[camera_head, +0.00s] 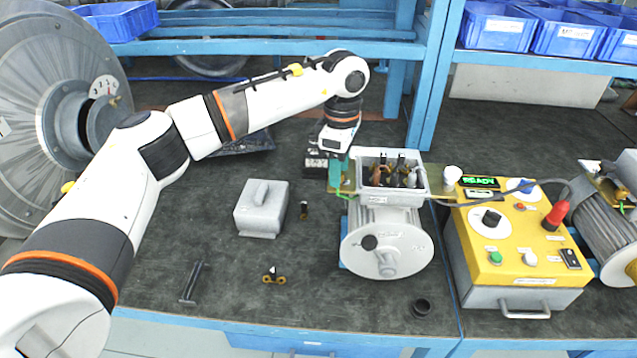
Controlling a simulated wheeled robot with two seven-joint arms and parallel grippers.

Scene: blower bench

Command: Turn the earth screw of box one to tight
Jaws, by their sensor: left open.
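Box one (427,189) is the open grey terminal box on top of a grey blower motor (352,252), with copper and dark terminals (398,176) inside. A green wire (345,196) shows at its left side, where the earth screw seems to be. The screw itself is hidden or too small to make out. My left gripper (336,166) points down just left of the box, beside the green part. It is open, and its fingertips are partly hidden. I cannot tell whether it touches the screw. My right gripper is not in view.
A grey lidded block (262,212) and small loose parts (273,276) lie on the dark bench. A yellow test box (515,262) reading READY stands right of the motor, with a cable between them. A second motor (602,232) is far right. Blue shelf posts (433,90) rise behind.

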